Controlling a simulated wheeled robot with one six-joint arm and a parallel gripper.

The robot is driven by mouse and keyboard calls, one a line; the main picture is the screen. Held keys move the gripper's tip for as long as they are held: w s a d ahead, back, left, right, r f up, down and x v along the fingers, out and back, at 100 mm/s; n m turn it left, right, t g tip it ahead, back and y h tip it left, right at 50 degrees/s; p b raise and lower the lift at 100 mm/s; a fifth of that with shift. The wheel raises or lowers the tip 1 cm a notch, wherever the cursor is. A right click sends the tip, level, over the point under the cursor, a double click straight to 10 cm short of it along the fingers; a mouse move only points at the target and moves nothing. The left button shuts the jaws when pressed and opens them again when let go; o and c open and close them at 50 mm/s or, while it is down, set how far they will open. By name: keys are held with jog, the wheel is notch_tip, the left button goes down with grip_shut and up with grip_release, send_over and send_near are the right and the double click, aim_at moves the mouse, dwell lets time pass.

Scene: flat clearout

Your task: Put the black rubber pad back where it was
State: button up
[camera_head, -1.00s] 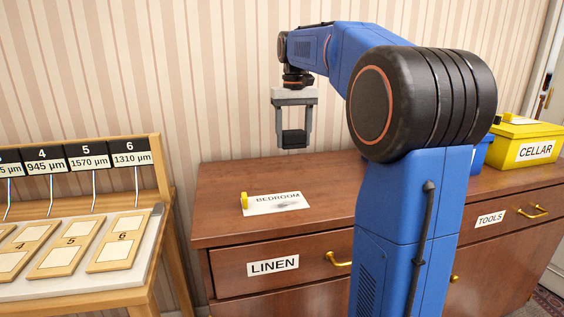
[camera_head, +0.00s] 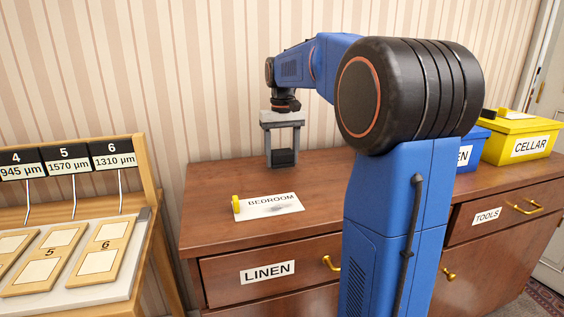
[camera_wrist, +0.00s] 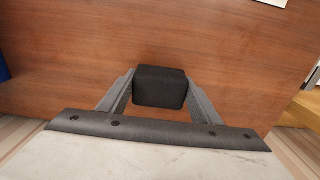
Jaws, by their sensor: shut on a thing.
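My gripper (camera_head: 284,158) is shut on the black rubber pad (camera_head: 284,157), a small dark block held between the two grey fingers. In the wrist view the pad (camera_wrist: 160,87) shows as a black block with rounded edges, gripped on its left and right sides. The pad is over the brown wooden dresser top (camera_head: 225,180), behind the BEDROOM card. I cannot tell whether its underside touches the top. The wrist view shows bare wood around the pad.
A white BEDROOM card (camera_head: 270,206) with a yellow clip lies near the dresser's front left. A yellow CELLAR box (camera_head: 522,138) and a blue box (camera_head: 468,153) stand at the right. A wooden rack with numbered boards (camera_head: 100,258) stands at the left.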

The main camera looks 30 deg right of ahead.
aim_at(282, 151)
jog(key=shift+f, duration=0.85)
jog(key=shift+f, duration=0.15)
jog(key=o, duration=1.1)
notch_tip(282, 151, up, 12)
jog(key=shift+r, duration=0.15)
